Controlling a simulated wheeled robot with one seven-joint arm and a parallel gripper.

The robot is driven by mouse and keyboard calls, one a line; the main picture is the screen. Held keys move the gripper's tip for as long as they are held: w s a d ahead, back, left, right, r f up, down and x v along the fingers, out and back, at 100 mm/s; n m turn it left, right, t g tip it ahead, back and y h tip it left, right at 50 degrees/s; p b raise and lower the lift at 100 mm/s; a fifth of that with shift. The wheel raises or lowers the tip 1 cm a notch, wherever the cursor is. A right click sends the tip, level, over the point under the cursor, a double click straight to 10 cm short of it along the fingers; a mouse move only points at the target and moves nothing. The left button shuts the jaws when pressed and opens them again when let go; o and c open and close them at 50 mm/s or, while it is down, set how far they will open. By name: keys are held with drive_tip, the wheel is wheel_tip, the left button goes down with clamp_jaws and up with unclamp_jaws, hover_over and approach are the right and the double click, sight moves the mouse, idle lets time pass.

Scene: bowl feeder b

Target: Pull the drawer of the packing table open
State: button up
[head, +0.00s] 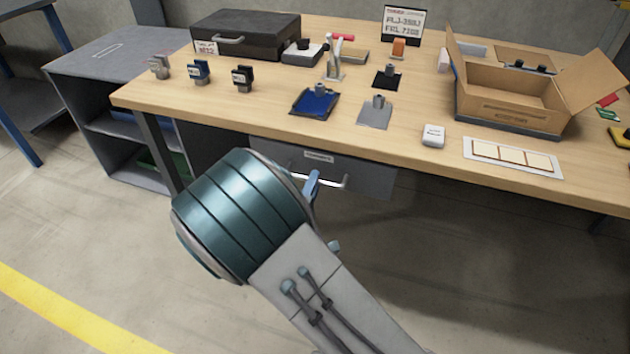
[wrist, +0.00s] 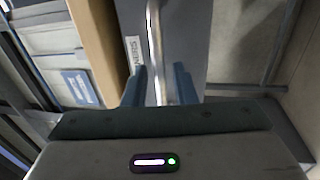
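The packing table (head: 220,105) has a grey drawer (head: 372,178) under its front edge, and the drawer looks closed. The drawer's bright bar handle (head: 335,184) is partly hidden behind my wrist in the head view. My gripper (head: 313,186) is at the handle, with one blue finger showing there. In the wrist view my gripper (wrist: 160,85) has its two fingers apart. The handle (wrist: 154,45) runs between the fingertips, with a gap visible on the right finger's side. The drawer front (wrist: 188,40) and its label fill the space ahead.
On the tabletop are a dark case (head: 246,38), an open cardboard box (head: 513,104), a white card with light panels (head: 512,156) and several small parts. A grey shelf unit (head: 100,75) stands left of the table. The floor before the drawer is clear.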

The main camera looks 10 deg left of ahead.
drive_tip(key=shift+x, duration=0.85)
clamp_jaws()
drive_tip(key=shift+s, duration=0.1)
